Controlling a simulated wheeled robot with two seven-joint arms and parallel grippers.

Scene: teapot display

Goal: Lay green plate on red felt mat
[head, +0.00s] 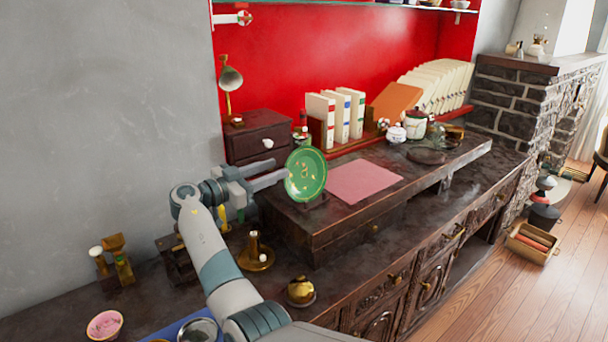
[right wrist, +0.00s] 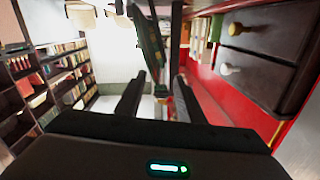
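The green plate (head: 305,174) with gold decoration stands upright, tilted, on a small dark stand (head: 313,202) at the left end of the raised desk shelf. The red felt mat (head: 365,180) lies flat and bare just to the right of it, looking pinkish. My right gripper (head: 284,174) reaches in from the left at the plate's left edge, fingers apart. In the right wrist view the plate (right wrist: 149,42) shows nearly edge-on ahead of the open fingertips (right wrist: 159,75); I cannot tell whether they touch it. My left gripper is not in view.
A dark drawer box (head: 258,135) stands close behind my right gripper. Books (head: 340,115) and jars (head: 415,123) line the back of the shelf. A brass candlestick (head: 255,252) and a gold round pot (head: 300,291) stand on the lower desktop.

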